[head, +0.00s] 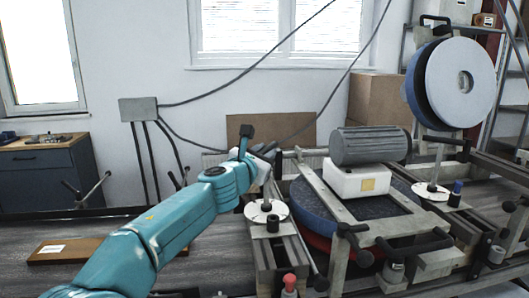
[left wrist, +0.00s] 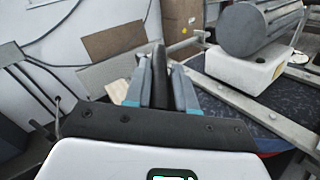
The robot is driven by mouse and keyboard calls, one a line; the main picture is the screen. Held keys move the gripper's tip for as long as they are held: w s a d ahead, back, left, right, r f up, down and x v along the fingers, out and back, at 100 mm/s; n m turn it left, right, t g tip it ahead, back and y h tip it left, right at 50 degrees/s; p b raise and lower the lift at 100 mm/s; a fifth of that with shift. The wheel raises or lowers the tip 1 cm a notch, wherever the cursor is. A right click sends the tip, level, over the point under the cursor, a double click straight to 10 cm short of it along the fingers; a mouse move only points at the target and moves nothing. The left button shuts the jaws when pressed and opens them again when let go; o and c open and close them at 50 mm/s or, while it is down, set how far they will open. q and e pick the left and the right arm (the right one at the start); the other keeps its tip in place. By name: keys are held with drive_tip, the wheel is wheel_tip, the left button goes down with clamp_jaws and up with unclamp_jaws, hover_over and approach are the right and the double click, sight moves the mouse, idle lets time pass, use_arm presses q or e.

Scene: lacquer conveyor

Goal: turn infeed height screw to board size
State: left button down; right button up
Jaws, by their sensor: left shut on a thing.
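My left gripper (head: 262,155) is above the white disc (head: 267,211) at the near left of the machine. It is shut on a dark handle, apparently that of the infeed height screw; a black block (head: 246,131) shows just above the fingers. In the left wrist view the dark handle (left wrist: 160,75) stands between the two grey fingers (left wrist: 162,88). The gripper hides most of the screw's upper part. A brown board (head: 65,250) with a white label lies flat on the dark conveyor at the left. My right gripper is not in view.
The grey motor (head: 370,146) on its white block (head: 358,181) stands right of the gripper. A similar disc and rod (head: 431,191) are farther right, below a large round wheel (head: 460,83). Clamps and a red-topped knob (head: 289,281) line the machine's front. The conveyor beside the board is clear.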

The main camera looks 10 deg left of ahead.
use_arm(q)
drive_tip(key=shift+a+r+m+g+h+p, duration=0.2)
drive_tip(key=shift+m+h+p, duration=0.25)
drive_tip(key=shift+h+p, duration=0.15)
drive_tip(key=shift+a+r+m+g+h+p, duration=0.1)
drive_tip(key=shift+a+m+h+p, duration=0.1)
drive_tip(key=shift+m+h+p, duration=0.35)
drive_tip(key=shift+w+a+m+g+h+p, duration=0.1)
drive_tip(key=shift+m+g+h+p, duration=1.2)
drive_tip(key=shift+p, duration=1.25)
drive_tip(key=shift+w+a+m+g+h+p, duration=0.15)
drive_tip(key=shift+m+g+h+p, duration=0.7)
drive_tip(key=shift+h+p, duration=1.25)
drive_tip(key=shift+w+a+m+g+h+p, duration=0.1)
drive_tip(key=shift+m+g+h+p, duration=0.95)
drive_tip(key=shift+p, duration=2)
drive_tip(key=shift+f, duration=0.1)
drive_tip(key=c, duration=1)
unclamp_jaws()
drive_tip(key=shift+w+f, duration=0.1)
drive_tip(key=shift+f, duration=0.05)
drive_tip(key=b+v, duration=0.7)
drive_tip(key=v, duration=0.9)
